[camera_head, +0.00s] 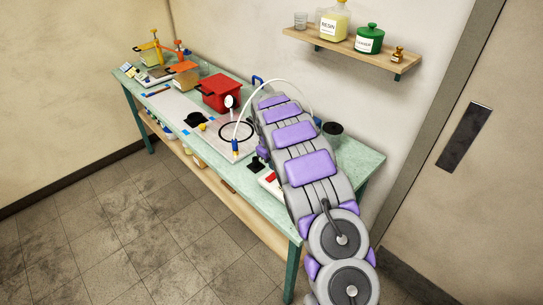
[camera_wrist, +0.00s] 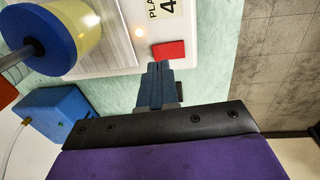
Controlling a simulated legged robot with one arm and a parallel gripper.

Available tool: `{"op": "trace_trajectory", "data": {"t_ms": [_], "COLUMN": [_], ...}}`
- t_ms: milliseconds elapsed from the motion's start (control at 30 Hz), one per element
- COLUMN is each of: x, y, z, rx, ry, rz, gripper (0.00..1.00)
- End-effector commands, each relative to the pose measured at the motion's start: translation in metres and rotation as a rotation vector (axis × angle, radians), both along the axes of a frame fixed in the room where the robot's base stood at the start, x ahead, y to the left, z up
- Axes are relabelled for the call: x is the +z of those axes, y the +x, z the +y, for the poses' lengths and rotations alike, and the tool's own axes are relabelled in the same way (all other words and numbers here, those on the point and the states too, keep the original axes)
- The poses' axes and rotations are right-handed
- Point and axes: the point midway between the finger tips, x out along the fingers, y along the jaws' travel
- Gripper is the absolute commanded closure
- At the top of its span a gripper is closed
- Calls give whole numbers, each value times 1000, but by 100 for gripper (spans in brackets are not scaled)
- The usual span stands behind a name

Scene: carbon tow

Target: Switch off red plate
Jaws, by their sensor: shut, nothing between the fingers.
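A flat red plate (camera_wrist: 169,49) sits on a white panel (camera_wrist: 190,28) in the wrist view, beside a printed label that reads "PLA" and "4". A small warm light (camera_wrist: 139,32) glows on the panel near it. My gripper (camera_wrist: 158,67) is shut and empty, its fingertips just below the red plate in the picture; I cannot tell whether they touch it. In the head view, a small red patch (camera_head: 270,177) shows on a white box beside my arm. My gripper is hidden there behind my arm.
A yellow and blue cylinder (camera_wrist: 50,38) and a blue block (camera_wrist: 62,115) are left of my gripper. The green table (camera_head: 352,173) also holds a red pot (camera_head: 221,93) and a dark round container (camera_head: 332,131). A bottle shelf (camera_head: 340,50) hangs above.

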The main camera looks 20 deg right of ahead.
Motion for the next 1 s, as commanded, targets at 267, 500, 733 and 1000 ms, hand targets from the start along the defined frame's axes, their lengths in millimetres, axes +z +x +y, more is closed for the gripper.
{"op": "trace_trajectory", "data": {"t_ms": [267, 500, 733, 1000], "x": [-41, -44, -44, -49], "y": [1, 2, 2, 3], "z": [-5, -6, -6, -6], "rx": [-1, -1, -1, 0], "ry": [-1, 0, 8, 38], "rz": [-1, -2, 2, 15], "gripper": [100, 100, 100, 100]}}
